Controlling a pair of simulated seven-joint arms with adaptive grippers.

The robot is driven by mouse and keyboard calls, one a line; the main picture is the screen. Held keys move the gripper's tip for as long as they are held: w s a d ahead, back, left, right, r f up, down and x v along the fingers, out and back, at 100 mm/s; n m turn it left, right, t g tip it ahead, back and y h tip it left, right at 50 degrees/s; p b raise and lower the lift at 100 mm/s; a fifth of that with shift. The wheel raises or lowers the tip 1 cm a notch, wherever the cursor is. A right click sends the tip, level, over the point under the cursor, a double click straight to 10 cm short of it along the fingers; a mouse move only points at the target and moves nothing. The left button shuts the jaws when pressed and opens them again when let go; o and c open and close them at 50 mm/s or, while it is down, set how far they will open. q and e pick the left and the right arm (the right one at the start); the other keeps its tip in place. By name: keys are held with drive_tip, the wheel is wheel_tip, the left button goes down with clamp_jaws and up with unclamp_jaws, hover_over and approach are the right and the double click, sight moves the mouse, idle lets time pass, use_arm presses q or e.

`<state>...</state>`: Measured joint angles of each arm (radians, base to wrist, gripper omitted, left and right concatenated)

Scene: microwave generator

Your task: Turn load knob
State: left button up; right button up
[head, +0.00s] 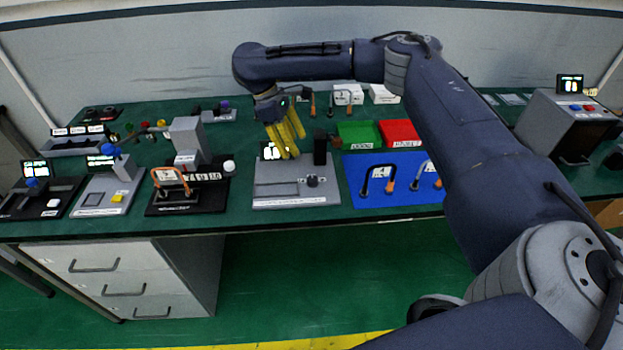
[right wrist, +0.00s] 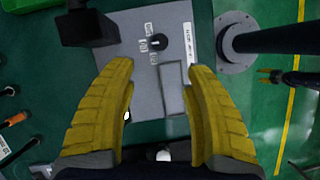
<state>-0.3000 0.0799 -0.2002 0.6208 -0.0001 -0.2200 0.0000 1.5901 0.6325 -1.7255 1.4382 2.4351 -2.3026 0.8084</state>
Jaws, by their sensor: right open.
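A grey panel (head: 270,200) near the table's front edge carries a small dark knob (head: 313,181) at its right side. I take this as the load knob, but its label is too small to read. In the right wrist view the same knob (right wrist: 157,43) shows on the grey panel (right wrist: 122,15), ahead of the fingertips. My right gripper (head: 291,148) points down with yellow fingers over the panel's back part, left of the knob. In the right wrist view the gripper (right wrist: 160,66) is open and empty, its fingers apart from the knob.
A black upright block (head: 320,146) stands at the panel's back right, and a small lit display (head: 271,151) at its back left. A blue mat (head: 400,200) with hooked cables lies to the right. A black device (head: 190,201) with copper tubing stands to the left.

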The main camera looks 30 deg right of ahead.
sight(312, 179)
drive_tip(key=x, duration=1.4)
drive_tip(key=shift+f, duration=0.1)
clamp_jaws()
idle(0.4)
